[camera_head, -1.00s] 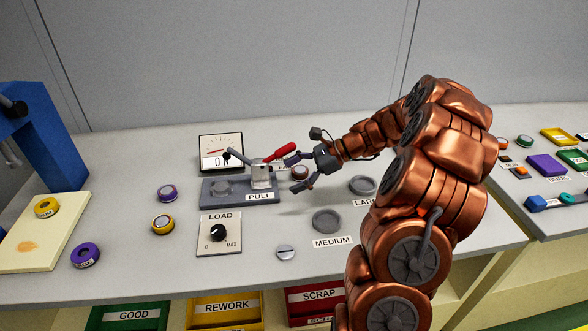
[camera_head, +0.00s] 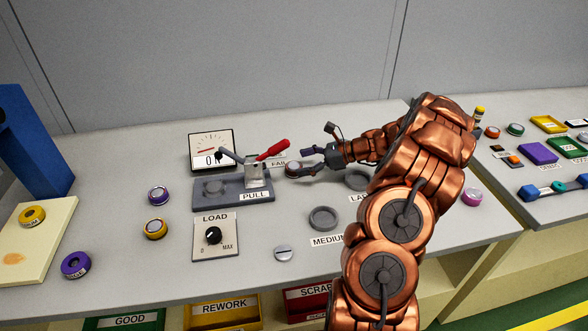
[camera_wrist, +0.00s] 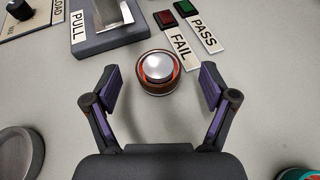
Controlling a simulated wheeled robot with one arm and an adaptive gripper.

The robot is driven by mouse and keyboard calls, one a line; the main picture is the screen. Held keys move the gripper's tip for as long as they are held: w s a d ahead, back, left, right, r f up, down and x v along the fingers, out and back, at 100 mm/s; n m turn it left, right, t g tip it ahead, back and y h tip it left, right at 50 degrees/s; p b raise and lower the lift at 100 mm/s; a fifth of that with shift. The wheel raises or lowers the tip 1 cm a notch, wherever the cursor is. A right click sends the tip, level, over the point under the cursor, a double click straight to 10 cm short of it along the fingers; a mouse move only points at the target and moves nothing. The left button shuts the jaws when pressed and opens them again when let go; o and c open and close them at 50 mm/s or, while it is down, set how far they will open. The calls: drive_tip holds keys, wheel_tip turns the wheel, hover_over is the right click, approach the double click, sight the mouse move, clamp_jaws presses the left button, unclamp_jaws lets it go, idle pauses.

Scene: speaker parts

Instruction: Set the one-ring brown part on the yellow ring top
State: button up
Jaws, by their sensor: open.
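The brown part (camera_wrist: 158,72), with a silver domed top and an orange-brown band, stands on the table in the wrist view. In the head view the brown part (camera_head: 292,168) is small, just right of the lever base. My gripper (camera_wrist: 160,88) is open, its purple-lined fingers to either side of and slightly short of the part, apparently not touching it. In the head view my gripper (camera_head: 302,161) is beside the part and partly covers it. A yellow-ringed part (camera_head: 155,229) with a pale top stands on the table at left. The number of rings on the brown part is unclear.
A lever fixture (camera_head: 232,190) with a red handle is close left of my gripper. Grey round recesses (camera_head: 324,218) lie in front. A purple-ringed part (camera_head: 158,195) stands behind the yellow-ringed one. The load dial panel (camera_head: 215,240) lies between. FAIL and PASS buttons (camera_wrist: 187,8) are beyond the brown part.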

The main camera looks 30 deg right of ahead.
sight(294, 166)
drive_tip(key=shift+f+x, duration=0.25)
drive_tip(key=shift+x, duration=1.6)
drive_tip(key=shift+s, duration=0.15)
clamp_jaws()
